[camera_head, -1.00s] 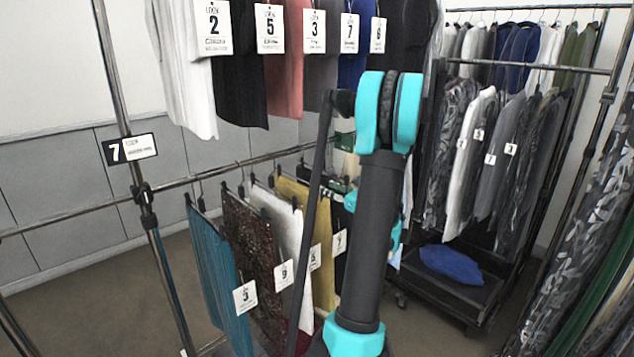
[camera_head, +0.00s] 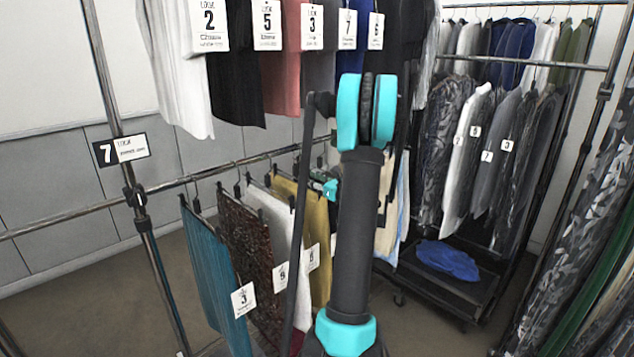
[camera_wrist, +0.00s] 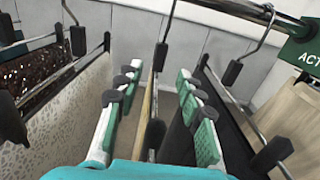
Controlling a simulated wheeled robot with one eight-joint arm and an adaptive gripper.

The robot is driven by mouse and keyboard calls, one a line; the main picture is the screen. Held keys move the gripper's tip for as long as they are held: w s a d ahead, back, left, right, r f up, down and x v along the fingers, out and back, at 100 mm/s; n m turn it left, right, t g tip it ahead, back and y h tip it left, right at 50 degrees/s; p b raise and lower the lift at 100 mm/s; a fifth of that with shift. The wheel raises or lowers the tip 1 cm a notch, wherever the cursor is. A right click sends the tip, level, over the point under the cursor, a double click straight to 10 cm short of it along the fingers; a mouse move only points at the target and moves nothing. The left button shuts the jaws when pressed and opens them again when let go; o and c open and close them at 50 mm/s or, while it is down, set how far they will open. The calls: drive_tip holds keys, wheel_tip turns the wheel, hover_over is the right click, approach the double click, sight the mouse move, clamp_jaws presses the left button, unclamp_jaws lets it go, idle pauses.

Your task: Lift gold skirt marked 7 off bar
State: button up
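The gold skirt (camera_head: 318,240) hangs from the lower bar (camera_head: 225,165), partly hidden behind my arm in the head view. In the wrist view its gold edge (camera_wrist: 148,118) shows almost edge-on below a thin hanger with a black clip. My gripper (camera_wrist: 157,95) is open, with one green-padded finger on each side of that hanger. A gap shows between the pads and the hanger. A bit of the gripper also shows in the head view (camera_head: 326,187) by the skirt's top. No tag marked 7 shows on the gold skirt now.
A white patterned garment (camera_wrist: 70,115) and a sequinned brown one (camera_head: 247,240) hang close on the left, then a teal one (camera_head: 212,260). A dark garment (camera_wrist: 233,135) hangs close on the right. A green sign (camera_wrist: 303,45) sits on the bar. Clothes hang above.

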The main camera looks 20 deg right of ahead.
sight(297, 170)
drive_tip(key=shift+x, duration=4.15)
drive_tip(key=shift+f, duration=0.1)
drive_tip(key=shift+c, duration=0.3)
clamp_jaws()
drive_tip(key=shift+r, duration=0.3)
drive_tip(key=shift+r, duration=1.45)
drive_tip(key=shift+s, duration=0.1)
drive_tip(key=shift+v, duration=3.9)
